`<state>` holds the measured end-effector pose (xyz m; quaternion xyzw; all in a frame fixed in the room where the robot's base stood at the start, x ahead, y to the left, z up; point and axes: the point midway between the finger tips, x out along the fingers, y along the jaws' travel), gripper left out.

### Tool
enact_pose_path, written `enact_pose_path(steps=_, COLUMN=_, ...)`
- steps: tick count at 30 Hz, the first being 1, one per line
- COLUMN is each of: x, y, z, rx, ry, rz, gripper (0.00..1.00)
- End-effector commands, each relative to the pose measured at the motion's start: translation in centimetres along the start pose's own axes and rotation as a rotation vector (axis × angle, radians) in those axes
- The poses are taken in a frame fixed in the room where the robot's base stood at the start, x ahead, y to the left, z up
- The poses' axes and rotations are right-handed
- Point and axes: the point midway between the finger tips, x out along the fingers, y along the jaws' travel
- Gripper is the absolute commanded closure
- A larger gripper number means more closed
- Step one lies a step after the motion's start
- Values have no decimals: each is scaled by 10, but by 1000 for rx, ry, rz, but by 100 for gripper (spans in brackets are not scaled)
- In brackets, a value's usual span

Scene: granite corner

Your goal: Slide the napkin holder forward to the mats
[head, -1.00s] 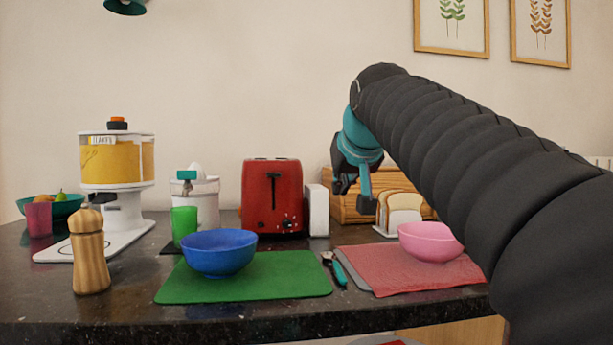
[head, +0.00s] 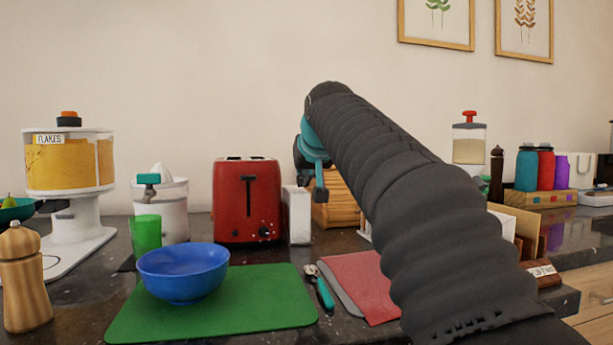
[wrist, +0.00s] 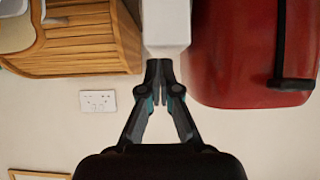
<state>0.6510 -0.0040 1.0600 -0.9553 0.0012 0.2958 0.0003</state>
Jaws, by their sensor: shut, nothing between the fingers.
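A narrow white upright block (head: 297,215), which I take to be the napkin holder, stands just right of the red toaster at the back of the counter. In the wrist view, which looks upside down, the white holder (wrist: 166,22) lies straight beyond my fingertips. My gripper (wrist: 158,66) is shut and empty, its tips at or very near the holder's edge; I cannot tell if they touch. In the head view my gripper (head: 319,192) hangs just right of the holder, partly behind my arm. The green mat (head: 235,312) and red mat (head: 358,283) lie nearer the front.
The red toaster (head: 245,205) stands close left of the holder and the wooden bread box (head: 337,207) to its right. A blue bowl (head: 183,272) sits on the green mat. A green cup (head: 146,234) stands behind the bowl.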

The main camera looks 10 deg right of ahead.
Motion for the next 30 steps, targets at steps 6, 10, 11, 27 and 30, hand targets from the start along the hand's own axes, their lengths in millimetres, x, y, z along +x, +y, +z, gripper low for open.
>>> enact_pose_path(steps=6, x=24, y=-1, z=-18, rx=-1, ry=0, rz=-1, gripper=100)
enact_pose_path(steps=10, x=31, y=-2, z=-7, rx=-1, ry=0, rz=-2, gripper=100)
enact_pose_path(steps=11, x=32, y=-2, z=-6, rx=-1, ry=1, rz=-2, gripper=100)
enact_pose_path(steps=27, x=33, y=-2, z=6, rx=-2, ry=-13, rz=-3, gripper=100)
enact_pose_path(steps=30, x=21, y=-2, z=16, rx=-2, ry=-12, rz=-3, gripper=100)
